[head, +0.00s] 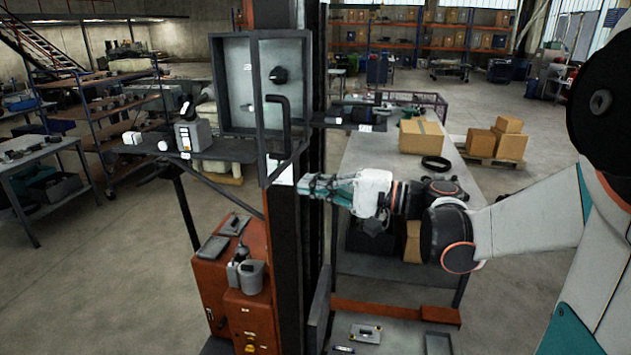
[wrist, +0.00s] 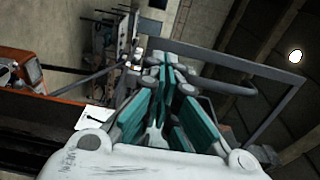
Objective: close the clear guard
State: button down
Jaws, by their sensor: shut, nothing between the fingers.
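The clear guard (head: 259,110), a dark-framed see-through panel with a bent dark handle (head: 280,112), stands swung out at an angle from the grey upright box (head: 235,85) in the head view. Its bars and handle also show in the wrist view (wrist: 232,62), across the upper right. My gripper (head: 303,184) is shut and empty, beside the guard's lower right corner in the head view. In the wrist view the teal fingers (wrist: 163,62) are together, close to the frame. Whether they touch the guard I cannot tell.
A dark column (head: 315,120) rises right behind the guard. A dark shelf (head: 225,150) with a grey device (head: 193,130) extends left. An orange cabinet (head: 235,285) stands below. A grey bench (head: 375,150) with a cardboard box (head: 421,140) is behind my arm.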

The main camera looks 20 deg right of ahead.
aim_at(267, 178)
jog(key=p+x, duration=0.1)
jog(key=x, duration=0.5)
jog(key=shift+w+a+p, duration=0.2)
jog(key=shift+w+p, duration=0.05)
jog(key=shift+p, duration=0.1)
jog(key=shift+w+a, duration=0.2)
jog(key=shift+a, duration=0.1)
